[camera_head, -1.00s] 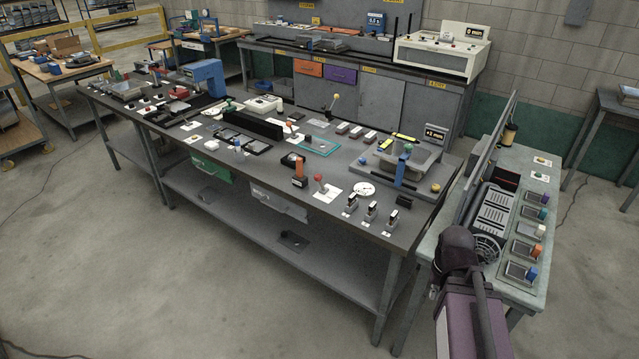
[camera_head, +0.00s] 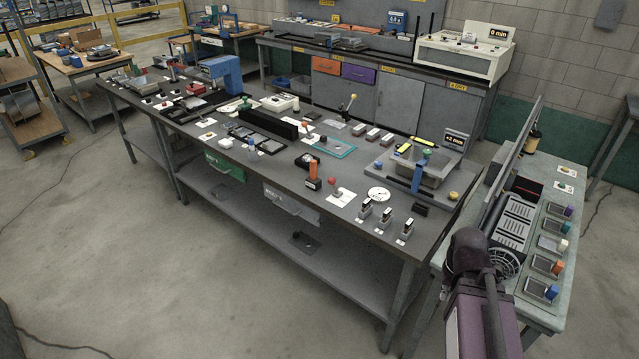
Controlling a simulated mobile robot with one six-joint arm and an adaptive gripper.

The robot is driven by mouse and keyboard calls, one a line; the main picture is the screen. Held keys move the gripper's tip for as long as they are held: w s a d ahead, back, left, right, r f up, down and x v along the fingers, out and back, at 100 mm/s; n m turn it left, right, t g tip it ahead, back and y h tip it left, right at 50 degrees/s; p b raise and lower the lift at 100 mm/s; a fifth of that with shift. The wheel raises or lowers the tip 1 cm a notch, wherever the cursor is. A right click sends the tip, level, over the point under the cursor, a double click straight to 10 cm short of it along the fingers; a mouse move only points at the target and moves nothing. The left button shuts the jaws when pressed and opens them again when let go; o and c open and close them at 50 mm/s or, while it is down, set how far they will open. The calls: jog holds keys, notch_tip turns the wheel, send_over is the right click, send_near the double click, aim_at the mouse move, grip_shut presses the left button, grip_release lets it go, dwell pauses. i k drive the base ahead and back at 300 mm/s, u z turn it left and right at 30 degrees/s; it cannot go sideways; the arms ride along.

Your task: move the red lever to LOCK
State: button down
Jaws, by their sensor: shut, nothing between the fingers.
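A small lever with a red ball knob (camera_head: 334,191) stands on a white card (camera_head: 341,197) near the front edge of the long grey bench (camera_head: 300,215). An upright orange-red handle (camera_head: 313,171) on a dark base stands just left of it. Any LOCK lettering is too small to read, so I cannot tell for certain which of the two is the task's lever. My arm shows at the lower right, in front of the side table. My gripper cannot be made out, and nothing is seen touching either lever.
Several black-and-grey switches (camera_head: 385,217) and a white dial (camera_head: 378,194) sit right of the red knob. A side table (camera_head: 535,310) with coloured blocks stands at right. Open floor lies in front of the bench.

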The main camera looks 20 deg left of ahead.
aim_at(331, 181)
jog(key=i, duration=0.85)
jog(key=z, duration=0.05)
